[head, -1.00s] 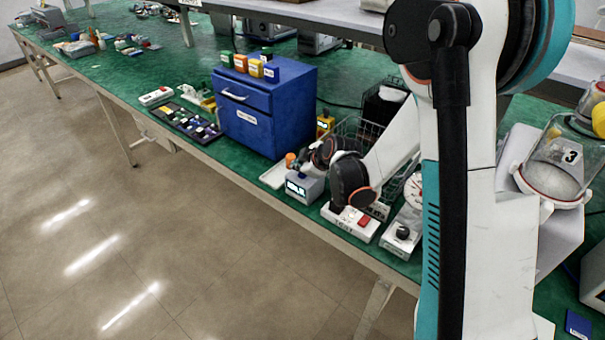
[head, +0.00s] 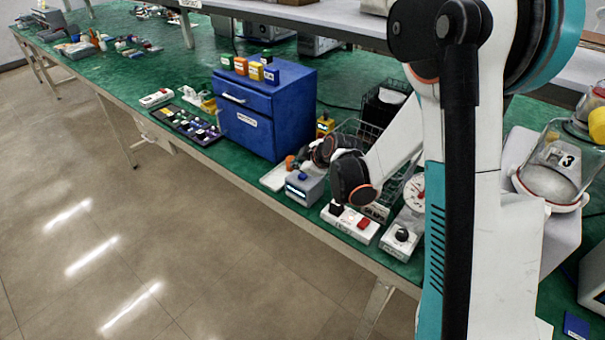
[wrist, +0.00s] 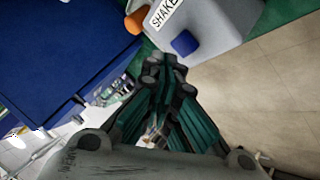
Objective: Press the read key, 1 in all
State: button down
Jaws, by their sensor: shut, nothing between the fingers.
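A small grey box (head: 308,190) with a lit display stands near the table's front edge. A blue key (head: 302,177) sits on its top. No "read" lettering is legible on it. In the wrist view the blue key (wrist: 185,43) is on the grey box's top, beside a label reading "SHAKE". My gripper (wrist: 168,72) is shut and empty, its fingertips just below the blue key in that picture. I cannot tell whether they touch it. In the head view my dark wrist hides most of the fingers.
A blue drawer cabinet (head: 270,105) stands just left of the gripper. An orange knob (wrist: 136,21) is beside the grey box. A white switch strip (head: 350,222) with black and red switches lies to the right, near a dial scale (head: 414,192). A wire basket (head: 375,135) stands behind.

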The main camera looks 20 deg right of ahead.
aim_at(300, 177)
dwell(0.3)
jog(key=shift+r+p, duration=1.55)
jog(key=shift+r, duration=0.95)
jog(key=s+r+m+g+h, duration=0.1)
jog(key=s+r+m, duration=0.5)
jog(key=s+r, duration=0.7)
jog(key=s+r+m+h, duration=0.1)
jog(key=s+m, duration=0.5)
jog(key=s, duration=1.4)
jog(key=shift+s+d+r+m+g+h, duration=0.15)
jog(key=shift+d+m+g+h, duration=0.15)
jog(key=shift+d+g+h, duration=0.1)
